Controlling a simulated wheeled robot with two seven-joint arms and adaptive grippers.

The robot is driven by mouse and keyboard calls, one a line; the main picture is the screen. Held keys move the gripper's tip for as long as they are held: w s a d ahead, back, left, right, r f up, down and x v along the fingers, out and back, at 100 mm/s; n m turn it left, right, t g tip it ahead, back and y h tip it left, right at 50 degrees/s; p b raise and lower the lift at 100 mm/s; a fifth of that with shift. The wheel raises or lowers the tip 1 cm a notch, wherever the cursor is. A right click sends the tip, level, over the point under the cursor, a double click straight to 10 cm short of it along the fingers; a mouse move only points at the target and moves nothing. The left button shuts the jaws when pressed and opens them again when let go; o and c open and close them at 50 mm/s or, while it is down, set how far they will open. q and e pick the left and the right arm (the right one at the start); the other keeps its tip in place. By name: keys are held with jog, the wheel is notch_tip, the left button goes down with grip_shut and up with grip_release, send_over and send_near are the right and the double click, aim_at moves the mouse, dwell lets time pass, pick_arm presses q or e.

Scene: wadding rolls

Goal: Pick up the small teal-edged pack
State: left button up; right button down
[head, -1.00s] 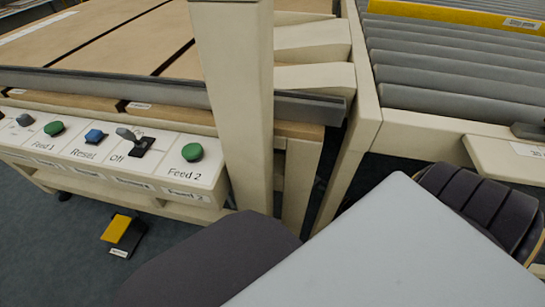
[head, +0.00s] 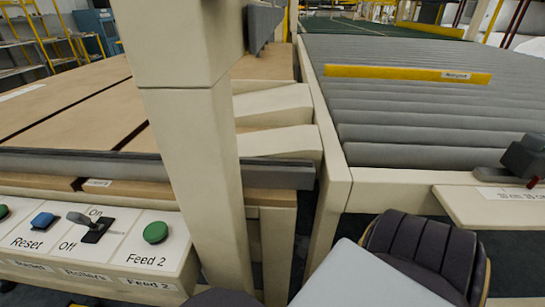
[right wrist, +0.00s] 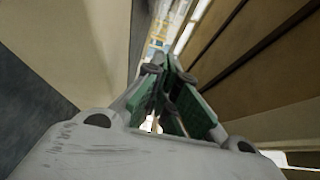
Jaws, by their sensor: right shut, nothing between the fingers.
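I see no small teal-edged pack in either view. My right gripper (right wrist: 166,75) shows in the right wrist view with its green-sided fingers together and nothing held. It points along a gap between a beige surface on the left and brown boards (right wrist: 245,55) on the right. Neither gripper shows in the head view, and my left gripper is out of sight.
A beige post (head: 190,150) stands by a control panel (head: 120,250) with buttons and a switch. A grey roller bed (head: 430,120) carries a yellow bar (head: 400,74). A dark chair (head: 425,250) and pale panel (head: 365,280) are in front. A dark device (head: 525,157) sits at right.

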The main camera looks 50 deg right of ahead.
jog(key=w+b, duration=0.1)
jog(key=w, duration=0.2)
jog(key=w+b, duration=0.1)
jog(key=w, duration=0.2)
jog(key=w+a+b, duration=0.1)
jog(key=w, duration=0.2)
jog(key=shift+w+a, duration=0.1)
jog(key=shift+w, duration=0.1)
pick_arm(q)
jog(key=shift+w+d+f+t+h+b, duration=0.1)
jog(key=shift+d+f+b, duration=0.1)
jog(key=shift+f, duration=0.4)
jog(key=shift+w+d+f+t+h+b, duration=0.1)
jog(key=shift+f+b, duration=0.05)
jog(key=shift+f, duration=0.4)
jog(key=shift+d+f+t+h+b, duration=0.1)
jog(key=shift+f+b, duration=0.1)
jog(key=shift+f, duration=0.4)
pick_arm(e)
jog(key=shift+w+a, duration=0.15)
jog(key=shift+a, duration=0.85)
jog(key=shift+w+a, duration=0.15)
jog(key=shift+a, duration=0.85)
jog(key=shift+a, duration=0.1)
